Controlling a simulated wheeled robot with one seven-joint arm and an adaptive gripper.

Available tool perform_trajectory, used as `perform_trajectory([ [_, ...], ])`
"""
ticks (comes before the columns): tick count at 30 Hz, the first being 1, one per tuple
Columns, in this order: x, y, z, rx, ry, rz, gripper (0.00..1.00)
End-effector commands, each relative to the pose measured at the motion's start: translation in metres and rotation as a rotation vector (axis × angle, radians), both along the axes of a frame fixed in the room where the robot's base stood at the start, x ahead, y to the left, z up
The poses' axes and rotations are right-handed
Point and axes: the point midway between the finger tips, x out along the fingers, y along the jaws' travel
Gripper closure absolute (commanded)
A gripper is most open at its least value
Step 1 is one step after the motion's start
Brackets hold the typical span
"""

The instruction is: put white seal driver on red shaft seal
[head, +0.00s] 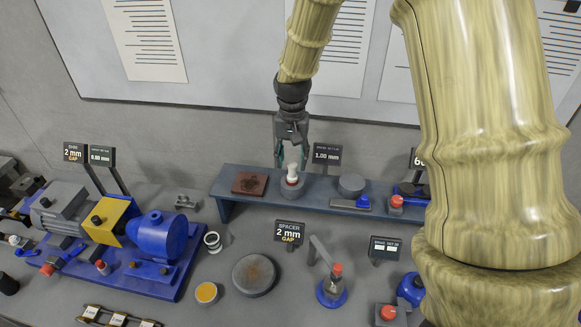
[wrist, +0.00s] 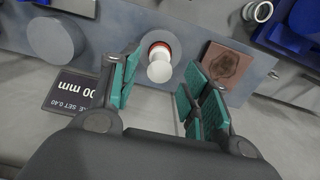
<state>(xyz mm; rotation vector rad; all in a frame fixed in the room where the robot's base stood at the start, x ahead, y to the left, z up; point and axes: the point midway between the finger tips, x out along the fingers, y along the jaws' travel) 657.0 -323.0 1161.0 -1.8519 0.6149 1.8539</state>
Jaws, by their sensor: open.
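The white seal driver (head: 292,170) stands upright on the shelf, with the red shaft seal (head: 292,181) showing as a red band at its base. Both are on a round grey block (head: 291,191). In the wrist view, the driver's round white end (wrist: 160,71) faces the camera, and the red seal (wrist: 160,46) rims its far end. Whether the driver is fully seated is hidden. My gripper (head: 291,163) is open just above, its teal-padded fingers to either side of the driver. In the wrist view, gaps show between the driver and both fingers (wrist: 160,93).
The blue-grey shelf (head: 330,193) also bears a brown plate (head: 250,183), a grey disc (head: 351,184) and a 1.00 mm sign (head: 327,154) close behind. A blue pump (head: 157,232) stands left. A spacer sign (head: 289,231) stands in front. The wall is close behind.

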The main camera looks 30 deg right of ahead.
Motion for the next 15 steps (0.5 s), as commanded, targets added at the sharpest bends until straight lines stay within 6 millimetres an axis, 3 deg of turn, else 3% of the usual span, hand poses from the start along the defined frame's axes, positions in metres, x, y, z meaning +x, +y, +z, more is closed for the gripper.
perform_trajectory([
  [15, 0.000, 0.000, 0.063, -0.001, -0.003, 0.001, 0.53],
])
